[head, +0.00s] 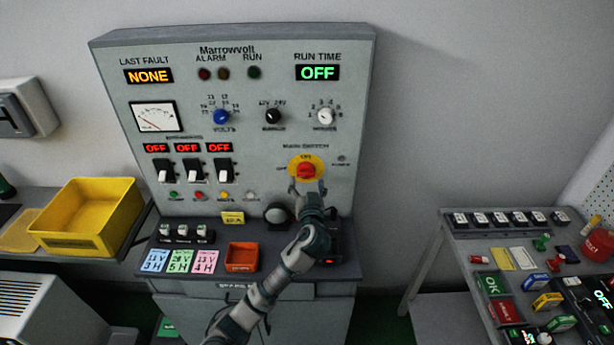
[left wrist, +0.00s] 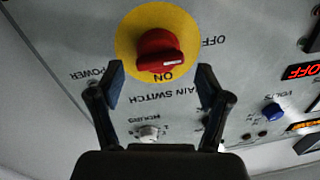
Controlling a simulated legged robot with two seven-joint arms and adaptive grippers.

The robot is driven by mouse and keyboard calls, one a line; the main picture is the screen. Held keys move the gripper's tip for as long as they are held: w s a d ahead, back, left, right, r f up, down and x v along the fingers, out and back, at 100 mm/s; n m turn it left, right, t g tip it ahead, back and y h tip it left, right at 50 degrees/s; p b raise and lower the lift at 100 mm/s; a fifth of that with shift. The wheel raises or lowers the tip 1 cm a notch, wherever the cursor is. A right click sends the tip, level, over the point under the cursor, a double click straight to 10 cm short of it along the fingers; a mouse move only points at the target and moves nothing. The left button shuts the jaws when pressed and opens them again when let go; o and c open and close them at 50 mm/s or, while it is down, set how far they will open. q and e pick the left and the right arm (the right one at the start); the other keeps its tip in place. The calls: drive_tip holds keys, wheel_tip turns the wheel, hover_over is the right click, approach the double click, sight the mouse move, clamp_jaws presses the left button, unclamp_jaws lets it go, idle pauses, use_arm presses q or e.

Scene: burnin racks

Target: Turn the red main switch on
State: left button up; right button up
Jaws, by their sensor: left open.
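The red main switch (head: 306,170) is a rotary knob on a yellow disc (head: 320,163) at the right of the grey panel. It shows large in the left wrist view (left wrist: 158,45), with its white mark on the side toward OFF rather than at ON. My left gripper (head: 307,188) is just below the switch in the head view. In the left wrist view its two fingers (left wrist: 161,78) are spread and empty, with the knob beyond and between them; I see no contact. My right gripper is not in view.
Three black rocker switches (head: 194,170) and a blue volts knob (head: 221,117) are on the panel to the left. An orange bin (head: 242,257) sits on the ledge below. A yellow crate (head: 87,216) stands at left. A cluttered table (head: 444,235) stands at right.

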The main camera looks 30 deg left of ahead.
sight(306, 177)
use_arm(q)
drive_tip(key=x, duration=0.3)
drive_tip(key=shift+a+f, duration=0.1)
drive_tip(key=shift+a, duration=0.2)
drive_tip(key=shift+w+a, duration=0.15)
drive_tip(key=shift+w, duration=0.35)
drive_tip(key=shift+d+r, duration=0.25)
drive_tip(key=shift+d, duration=0.35)
drive_tip(key=shift+a, duration=0.15)
drive_tip(key=c, duration=0.6)
drive_tip(key=shift+a, duration=0.2)
drive_tip(key=c, duration=0.4)
drive_tip(key=shift+o, duration=0.2)
drive_tip(key=shift+f, duration=0.15)
